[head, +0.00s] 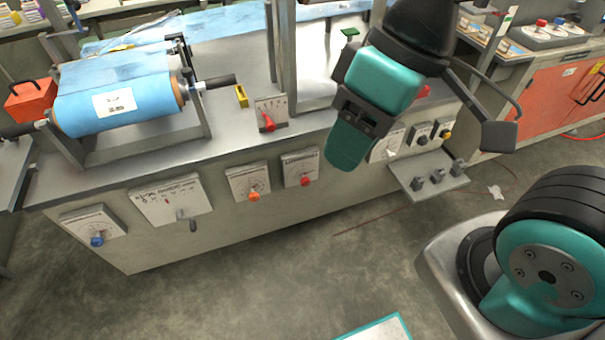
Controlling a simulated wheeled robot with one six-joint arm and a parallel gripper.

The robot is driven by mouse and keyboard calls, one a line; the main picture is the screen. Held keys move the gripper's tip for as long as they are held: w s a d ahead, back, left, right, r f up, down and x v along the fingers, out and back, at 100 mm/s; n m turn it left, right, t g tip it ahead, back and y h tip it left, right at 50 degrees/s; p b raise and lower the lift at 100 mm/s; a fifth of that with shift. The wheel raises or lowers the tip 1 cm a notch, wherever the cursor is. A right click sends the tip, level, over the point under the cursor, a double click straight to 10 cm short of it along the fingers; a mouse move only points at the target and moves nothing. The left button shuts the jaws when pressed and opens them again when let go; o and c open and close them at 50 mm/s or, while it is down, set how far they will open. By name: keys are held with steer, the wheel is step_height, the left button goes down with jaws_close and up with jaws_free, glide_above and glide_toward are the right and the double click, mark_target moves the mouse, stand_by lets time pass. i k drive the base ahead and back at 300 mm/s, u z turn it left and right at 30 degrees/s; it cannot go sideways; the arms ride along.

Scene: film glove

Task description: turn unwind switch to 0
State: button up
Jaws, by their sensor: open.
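I cannot read the panel labels, so I cannot tell which control is the unwind switch. The front face carries a panel with a blue knob (97,241), a wider panel (170,199) with a dark lever handle (191,225), a panel with an orange knob (253,196) and one with a red knob (305,181). A small upright panel with a red lever (268,123) stands on the machine top. My gripper (352,142) is open and empty at upper centre-right, in front of the machine. It partly hides another dial panel (387,147); its fingertips are hard to make out.
A blue film roll (115,98) sits in a metal frame at upper left, beside an orange box (30,100). A low shelf (432,188) with dark knobs juts out at the right. An orange cabinet (560,100) stands farther right.

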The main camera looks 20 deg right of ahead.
mark_target(305, 182)
steer(key=u, duration=0.85)
steer(key=k, duration=0.4)
steer(key=z, duration=0.3)
